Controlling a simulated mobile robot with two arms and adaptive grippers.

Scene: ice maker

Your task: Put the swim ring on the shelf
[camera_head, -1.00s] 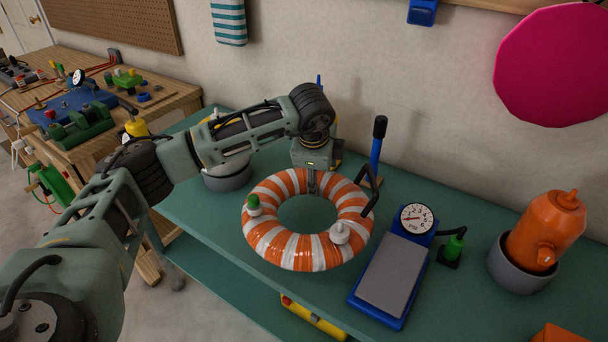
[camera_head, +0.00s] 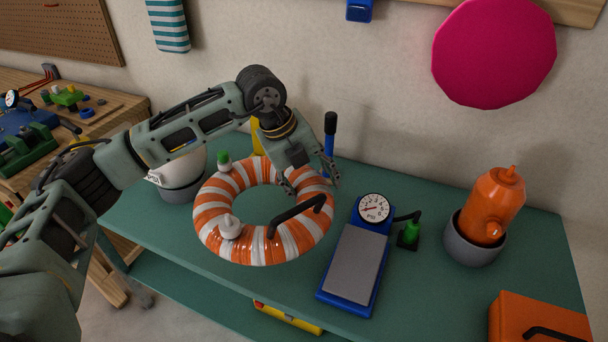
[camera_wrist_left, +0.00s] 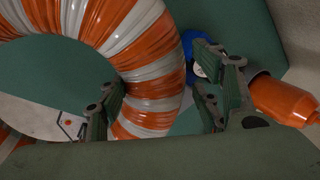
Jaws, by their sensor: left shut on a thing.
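The swim ring (camera_head: 213,216) is orange and white striped, with a green-capped valve, a white valve and a black handle. In the head view it is over the left part of the teal top shelf (camera_head: 420,300); I cannot tell whether it touches it. My left gripper (camera_head: 312,182) is shut on the ring's far right side. In the left wrist view the ring (camera_wrist_left: 150,60) passes between the two fingers of the left gripper (camera_wrist_left: 160,105). My right gripper is not in view.
A blue scale with a gauge (camera_head: 353,266) stands just right of the ring. A lower tier (camera_head: 190,300) shows below.

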